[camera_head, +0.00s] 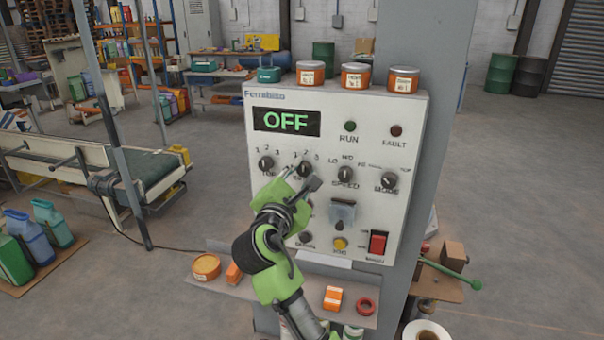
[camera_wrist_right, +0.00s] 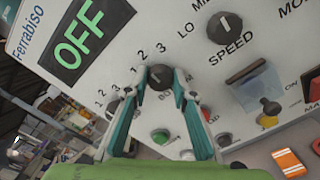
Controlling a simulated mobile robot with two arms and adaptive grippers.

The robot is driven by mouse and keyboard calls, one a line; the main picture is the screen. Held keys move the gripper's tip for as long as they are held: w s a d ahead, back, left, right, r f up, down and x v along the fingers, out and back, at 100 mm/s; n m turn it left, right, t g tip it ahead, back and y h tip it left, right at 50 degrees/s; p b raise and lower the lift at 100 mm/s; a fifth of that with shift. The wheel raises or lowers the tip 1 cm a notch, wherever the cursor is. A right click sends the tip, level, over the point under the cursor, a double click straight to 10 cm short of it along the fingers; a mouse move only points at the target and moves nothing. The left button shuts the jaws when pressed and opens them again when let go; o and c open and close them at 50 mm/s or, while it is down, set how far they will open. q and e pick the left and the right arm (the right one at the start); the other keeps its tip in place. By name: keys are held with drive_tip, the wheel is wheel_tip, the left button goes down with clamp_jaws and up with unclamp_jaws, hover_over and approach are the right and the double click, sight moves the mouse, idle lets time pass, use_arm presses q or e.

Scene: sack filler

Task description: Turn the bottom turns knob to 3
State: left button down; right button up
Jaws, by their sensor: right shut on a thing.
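The grey control panel (camera_head: 348,115) shows a green "OFF" on its display (camera_head: 286,121). The bottom turns knob (camera_head: 304,170) is the second dark knob in the upper row, under the marks 1, 2, 3. It also shows in the right wrist view (camera_wrist_right: 159,75). My right gripper (camera_wrist_right: 158,84) has its two green fingers on either side of this knob, shut on it. In the head view my right gripper (camera_head: 302,181) covers the knob's lower part. I cannot tell clearly which number its pointer faces. My left gripper is not in view.
The top turns knob (camera_head: 265,163) is close on the left, the SPEED knob (camera_head: 345,174) and MODE knob (camera_head: 389,181) on the right. A covered switch (camera_head: 342,213) and red rocker (camera_head: 378,242) sit lower. A shelf (camera_head: 290,297) with small items juts out below.

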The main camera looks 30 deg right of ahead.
drive_tip(key=shift+m, duration=0.4)
drive_tip(key=m+b, duration=0.1)
drive_tip(key=m, duration=0.2)
drive_tip(key=shift+f+m, duration=0.15)
drive_tip(key=shift+m, duration=0.15)
drive_tip(key=shift+m+b, duration=1.15)
drive_tip(key=shift+m, duration=1.05)
drive_tip(key=o, duration=1.1)
